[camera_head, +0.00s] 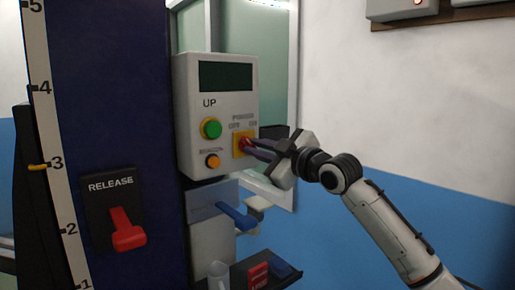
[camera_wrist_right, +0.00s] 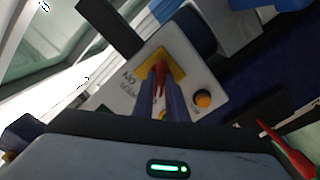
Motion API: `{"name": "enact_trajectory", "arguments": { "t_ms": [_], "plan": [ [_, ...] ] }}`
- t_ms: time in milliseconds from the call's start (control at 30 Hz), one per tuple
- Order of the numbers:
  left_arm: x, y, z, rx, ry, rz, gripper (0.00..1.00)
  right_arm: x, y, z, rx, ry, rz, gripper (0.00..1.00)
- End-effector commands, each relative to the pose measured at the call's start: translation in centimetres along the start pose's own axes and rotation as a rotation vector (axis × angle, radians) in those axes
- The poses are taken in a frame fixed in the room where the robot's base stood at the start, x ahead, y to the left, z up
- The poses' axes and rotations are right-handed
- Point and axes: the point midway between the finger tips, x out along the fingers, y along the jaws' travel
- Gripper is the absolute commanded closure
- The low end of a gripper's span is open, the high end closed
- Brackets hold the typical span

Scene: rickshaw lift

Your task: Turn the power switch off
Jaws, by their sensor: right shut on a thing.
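The power switch (camera_head: 240,143) is a red knob on a yellow plate, at the lower right of a light grey control box (camera_head: 215,80). The words POWER, OFF and ON stand above it. My right gripper (camera_head: 252,146) reaches in from the right and is shut on the red knob. In the right wrist view the red knob (camera_wrist_right: 159,80) shows between my two fingers (camera_wrist_right: 160,100), in front of its yellow plate. The fingers hide part of the knob, so its exact setting is hard to tell. My left gripper is not in view.
The box also carries a dark display, a green button (camera_head: 210,128) and an orange button (camera_head: 212,161). Below are a blue lever (camera_head: 238,216) and a dark shelf. A red RELEASE lever (camera_head: 127,231) is on the blue column at the left.

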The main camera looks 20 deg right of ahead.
Motion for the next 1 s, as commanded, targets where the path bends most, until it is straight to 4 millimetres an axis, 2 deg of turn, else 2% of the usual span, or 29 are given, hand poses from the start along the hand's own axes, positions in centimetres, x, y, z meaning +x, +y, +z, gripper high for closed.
{"name": "enact_trajectory", "arguments": {
  "t_ms": [333,367,467,800,1000],
  "plan": [
    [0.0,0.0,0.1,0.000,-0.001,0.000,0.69,0.0,0.0,-0.1,-0.008,0.001,0.000,1.00],
    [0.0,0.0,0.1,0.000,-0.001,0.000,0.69,0.0,0.0,-0.1,-0.008,0.001,0.000,0.86],
    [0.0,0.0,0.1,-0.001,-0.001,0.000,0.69,0.0,0.0,-0.1,-0.007,0.001,0.000,0.69],
    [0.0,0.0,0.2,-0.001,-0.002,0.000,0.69,-0.2,0.0,0.0,-0.005,0.000,0.000,0.69],
    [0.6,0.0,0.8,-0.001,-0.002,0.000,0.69,-2.7,-0.1,0.2,-0.008,0.000,0.001,0.69]
  ]
}}
